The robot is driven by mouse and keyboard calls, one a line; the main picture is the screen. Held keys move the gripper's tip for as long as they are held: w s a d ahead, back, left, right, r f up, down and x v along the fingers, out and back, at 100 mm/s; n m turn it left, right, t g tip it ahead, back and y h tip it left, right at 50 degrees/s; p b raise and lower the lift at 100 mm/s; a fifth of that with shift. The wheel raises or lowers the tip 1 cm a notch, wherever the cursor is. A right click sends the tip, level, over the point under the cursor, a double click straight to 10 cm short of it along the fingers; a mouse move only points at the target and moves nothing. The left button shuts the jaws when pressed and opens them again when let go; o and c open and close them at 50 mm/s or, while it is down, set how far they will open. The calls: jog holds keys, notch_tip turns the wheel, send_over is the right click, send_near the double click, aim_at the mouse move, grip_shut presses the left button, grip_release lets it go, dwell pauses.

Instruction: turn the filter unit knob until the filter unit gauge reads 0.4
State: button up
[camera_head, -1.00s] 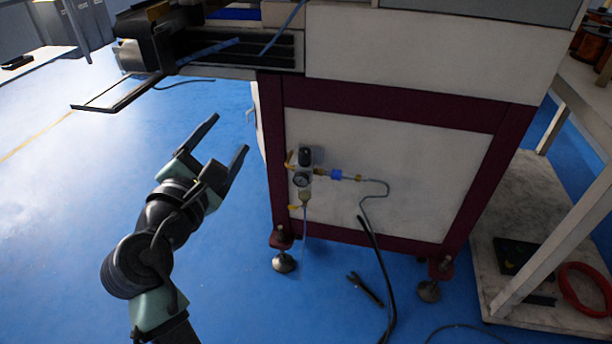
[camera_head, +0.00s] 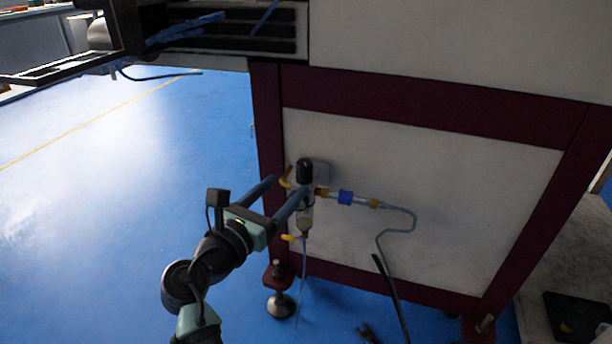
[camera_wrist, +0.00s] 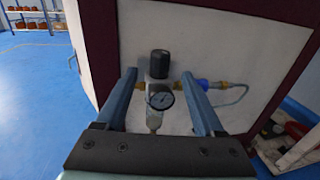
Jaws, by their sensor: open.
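The filter unit (camera_head: 305,212) is mounted on the white side panel of the machine. Its black knob (camera_head: 305,170) is on top and also shows in the wrist view (camera_wrist: 159,64). The round filter unit gauge (camera_wrist: 161,100) faces the wrist camera below the knob; its reading is too small to tell. In the head view my finger hides the gauge. My gripper (camera_head: 284,190) is open and empty, its fingers pointing at the unit. In the wrist view the knob and gauge appear between the two fingers (camera_wrist: 164,95), with the knob higher than the fingertips. I see no clear contact.
A blue fitting (camera_head: 345,197) and a bent grey hose (camera_head: 400,228) run right from the unit. A dark red frame post (camera_head: 268,150) stands just left of it. The machine's overhanging body (camera_head: 430,45) is above. Open blue floor lies to the left.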

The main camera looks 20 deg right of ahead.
aim_at(300, 174)
jog(key=b+x, duration=0.4)
jog(key=x, duration=0.3)
jog(key=shift+w+d+f, duration=0.15)
jog(key=shift+f, duration=0.05)
jog(key=shift+w+d+r, duration=0.15)
jog(key=shift+w+d, duration=0.2)
grip_shut()
